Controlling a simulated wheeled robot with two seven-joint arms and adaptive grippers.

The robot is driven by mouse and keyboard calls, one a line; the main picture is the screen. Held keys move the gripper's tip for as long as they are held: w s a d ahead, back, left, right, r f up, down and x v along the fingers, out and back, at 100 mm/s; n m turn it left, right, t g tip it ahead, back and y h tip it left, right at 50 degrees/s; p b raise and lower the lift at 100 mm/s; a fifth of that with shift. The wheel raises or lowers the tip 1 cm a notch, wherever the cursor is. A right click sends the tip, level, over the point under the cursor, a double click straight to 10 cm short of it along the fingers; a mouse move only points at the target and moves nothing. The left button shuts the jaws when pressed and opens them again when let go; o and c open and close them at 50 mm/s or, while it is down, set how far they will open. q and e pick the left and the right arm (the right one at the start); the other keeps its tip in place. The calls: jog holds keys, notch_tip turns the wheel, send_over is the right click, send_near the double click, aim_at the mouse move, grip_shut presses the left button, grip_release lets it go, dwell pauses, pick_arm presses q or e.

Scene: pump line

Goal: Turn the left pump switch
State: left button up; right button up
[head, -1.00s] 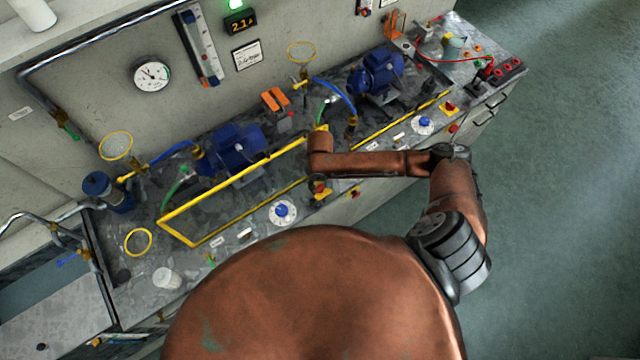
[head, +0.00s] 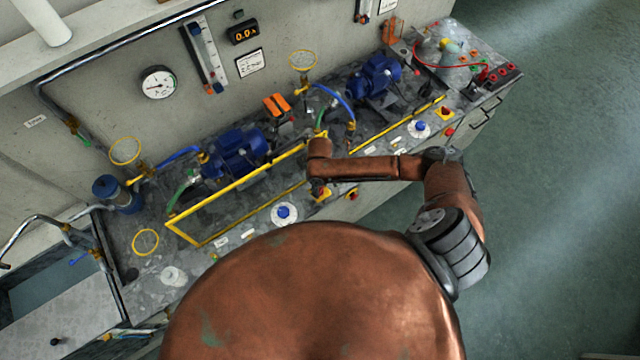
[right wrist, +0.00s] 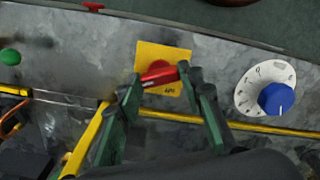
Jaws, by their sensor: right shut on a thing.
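The left pump switch is a red handle (right wrist: 160,73) on a yellow plate (right wrist: 162,54) in the right wrist view. The handle lies nearly crosswise there, slightly tilted. My right gripper (right wrist: 161,80) has its two dark green fingers closed on the ends of the handle. In the head view, the yellow plate (head: 325,196) shows only partly, beside my right gripper (head: 318,186), which hides most of the switch. The left blue pump (head: 238,152) stands behind the yellow rail. My left gripper is not in view.
A yellow rail (head: 240,190) runs close to the switch. A white dial with a blue knob (head: 284,212) sits nearby. A second yellow plate with a red switch (head: 445,113) is farther right. The wall display (head: 243,32) reads 0.0 A.

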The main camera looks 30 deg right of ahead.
aim_at(320, 189)
jog(key=n+p, duration=0.2)
jog(key=n, duration=0.1)
jog(key=shift+r, duration=0.2)
jog(key=n+p, duration=0.1)
jog(key=n, duration=0.2)
jog(key=shift+n+p, duration=0.3)
jog(key=shift+p, duration=0.05)
jog(key=n+p, duration=0.1)
jog(key=n, duration=0.2)
jog(key=shift+f, duration=0.1)
jog(key=shift+n+p, duration=0.3)
jog(key=shift+n, duration=1.3)
jog(key=o, duration=1.2)
jog(key=shift+f, duration=0.1)
jog(key=shift+c, duration=0.2)
notch_tip(320, 189, up, 12)
